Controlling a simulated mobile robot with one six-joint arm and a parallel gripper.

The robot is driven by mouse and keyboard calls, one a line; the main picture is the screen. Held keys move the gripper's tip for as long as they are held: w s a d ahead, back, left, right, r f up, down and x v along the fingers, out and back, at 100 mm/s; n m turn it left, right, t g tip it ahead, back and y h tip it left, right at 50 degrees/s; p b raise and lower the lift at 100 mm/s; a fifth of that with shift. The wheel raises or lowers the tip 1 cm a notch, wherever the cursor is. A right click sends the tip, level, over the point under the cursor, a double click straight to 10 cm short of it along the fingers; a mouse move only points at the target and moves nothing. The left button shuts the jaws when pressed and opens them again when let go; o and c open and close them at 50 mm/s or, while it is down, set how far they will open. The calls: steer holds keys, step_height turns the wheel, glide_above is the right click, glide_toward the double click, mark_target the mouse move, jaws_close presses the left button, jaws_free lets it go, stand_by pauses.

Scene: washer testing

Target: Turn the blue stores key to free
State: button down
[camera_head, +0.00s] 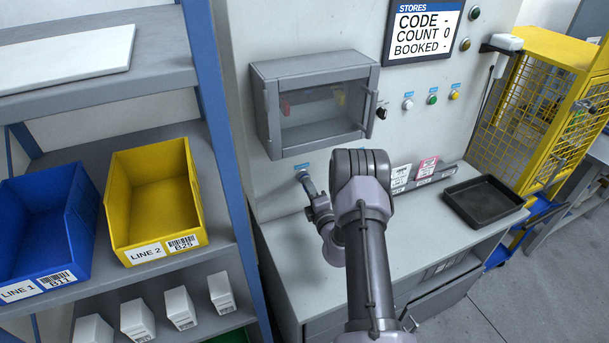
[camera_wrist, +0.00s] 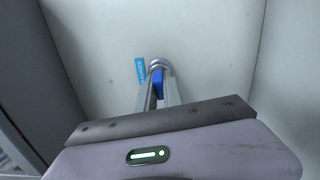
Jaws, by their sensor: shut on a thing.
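The blue stores key (camera_wrist: 157,83) sits in a round metal collar on the pale panel, with a small blue label beside it in the wrist view. My gripper (camera_wrist: 158,97) has its two fingers on either side of the key and is shut on it. In the head view my gripper (camera_head: 304,178) reaches the panel below the grey glass-fronted cabinet, just under a small blue label. My fingers and wrist hide most of the key there. I cannot read which position the key is in.
The grey cabinet (camera_head: 318,104) juts out just above my gripper. A worktop (camera_head: 290,243) lies below, with a black tray (camera_head: 484,200) and label cards at right. A shelf rack with a blue bin (camera_head: 42,228) and a yellow bin (camera_head: 153,200) stands at left. The stores screen (camera_head: 424,30) reads COUNT 0.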

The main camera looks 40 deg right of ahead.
steer(key=shift+r+m, duration=0.2)
steer(key=shift+m, duration=0.4)
steer(key=shift+f, duration=0.15)
steer(key=c, duration=1.4)
jaws_free()
